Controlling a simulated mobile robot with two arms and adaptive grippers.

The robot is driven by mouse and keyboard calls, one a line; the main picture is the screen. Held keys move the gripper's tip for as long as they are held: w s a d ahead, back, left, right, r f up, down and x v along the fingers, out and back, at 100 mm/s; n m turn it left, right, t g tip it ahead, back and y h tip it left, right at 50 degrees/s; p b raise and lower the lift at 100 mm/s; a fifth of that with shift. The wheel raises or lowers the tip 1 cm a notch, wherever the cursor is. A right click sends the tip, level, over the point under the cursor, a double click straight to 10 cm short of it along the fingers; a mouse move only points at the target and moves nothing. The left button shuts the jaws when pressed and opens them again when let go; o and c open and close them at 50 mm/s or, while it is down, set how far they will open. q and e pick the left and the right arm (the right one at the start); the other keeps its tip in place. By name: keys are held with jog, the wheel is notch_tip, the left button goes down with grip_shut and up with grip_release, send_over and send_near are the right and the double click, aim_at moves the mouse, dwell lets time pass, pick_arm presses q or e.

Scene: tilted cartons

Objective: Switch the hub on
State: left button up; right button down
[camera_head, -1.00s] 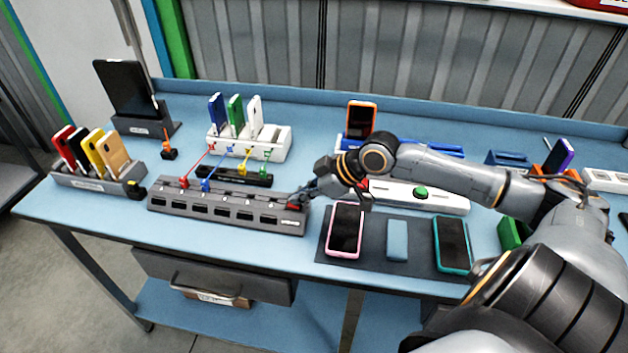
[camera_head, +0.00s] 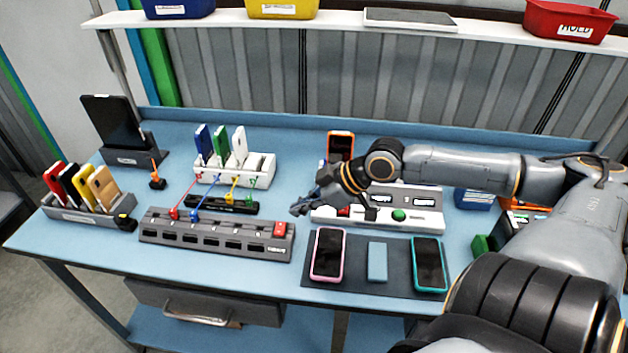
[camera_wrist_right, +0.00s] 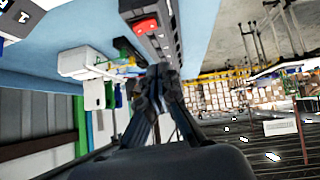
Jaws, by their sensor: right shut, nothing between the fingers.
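The hub (camera_head: 215,238) is a long dark grey block with a row of ports, near the front edge of the blue table. A red rocker switch (camera_head: 280,229) sits on its right end, and it also shows in the right wrist view (camera_wrist_right: 147,26). Red, blue, yellow and green plugs on cables stand between the hub and a thin black strip (camera_head: 221,203) behind it. My right gripper (camera_head: 298,207) is shut and empty, raised behind and right of the switch, apart from it. I cannot tell whether the switch is lit. My left gripper is out of view.
A white box with a green button (camera_head: 399,215) lies under my right arm. A dark mat (camera_head: 396,284) with two phones stands right of the hub. A phone rack (camera_head: 90,217) is at the left. A white stand (camera_head: 259,168) holds several phones behind.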

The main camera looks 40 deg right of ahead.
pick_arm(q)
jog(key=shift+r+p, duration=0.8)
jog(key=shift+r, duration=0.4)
pick_arm(e)
jog(key=shift+v, duration=2)
jog(key=shift+f, duration=0.1)
